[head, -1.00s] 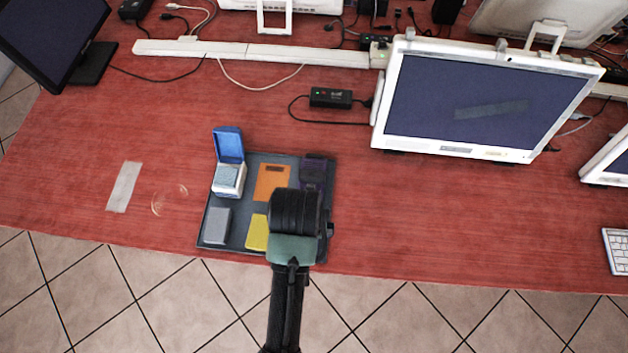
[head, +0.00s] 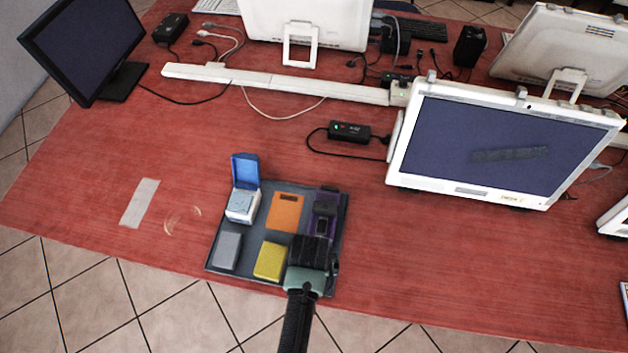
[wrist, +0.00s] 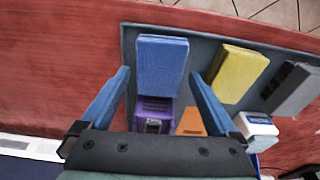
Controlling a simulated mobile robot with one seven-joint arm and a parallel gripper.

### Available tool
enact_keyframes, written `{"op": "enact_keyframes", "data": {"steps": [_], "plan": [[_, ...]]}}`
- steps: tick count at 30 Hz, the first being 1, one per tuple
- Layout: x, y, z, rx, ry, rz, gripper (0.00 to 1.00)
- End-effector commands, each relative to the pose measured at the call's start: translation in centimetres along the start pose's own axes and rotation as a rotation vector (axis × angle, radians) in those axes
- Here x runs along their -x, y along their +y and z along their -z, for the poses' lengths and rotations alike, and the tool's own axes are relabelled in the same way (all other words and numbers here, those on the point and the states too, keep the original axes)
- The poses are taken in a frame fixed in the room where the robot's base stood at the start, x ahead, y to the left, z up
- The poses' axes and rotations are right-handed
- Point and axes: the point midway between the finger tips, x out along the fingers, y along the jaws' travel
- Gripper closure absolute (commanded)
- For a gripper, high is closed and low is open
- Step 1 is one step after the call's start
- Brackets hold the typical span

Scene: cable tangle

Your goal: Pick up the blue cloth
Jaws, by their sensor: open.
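The blue cloth (wrist: 163,62) shows in the wrist view as a flat, folded block in a corner of the dark tray (wrist: 205,50). My gripper (wrist: 159,76) is open, with one blue finger on each side of the cloth's near part. I see no clear contact, and the height gap is hard to judge. In the head view my gripper (head: 312,252) is over the tray's front right corner and hides the cloth there.
The tray (head: 264,220) also holds a yellow block (head: 270,261), a grey block (head: 227,250), an orange piece (head: 285,212), a purple item (head: 324,213) and a white box (head: 242,206) with a raised blue lid. A monitor (head: 500,150) stands to the right. The table left of the tray is mostly clear.

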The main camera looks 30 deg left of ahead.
Motion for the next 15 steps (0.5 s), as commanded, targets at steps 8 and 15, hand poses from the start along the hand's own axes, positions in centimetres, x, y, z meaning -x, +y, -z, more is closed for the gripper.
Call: {"op": "enact_keyframes", "data": {"steps": [8, 15], "plan": [[-2.0, 0.0, 0.0, -0.001, 0.000, 0.000, 0.05], [-2.0, 0.0, 0.0, -0.001, 0.000, 0.000, 0.05]]}}
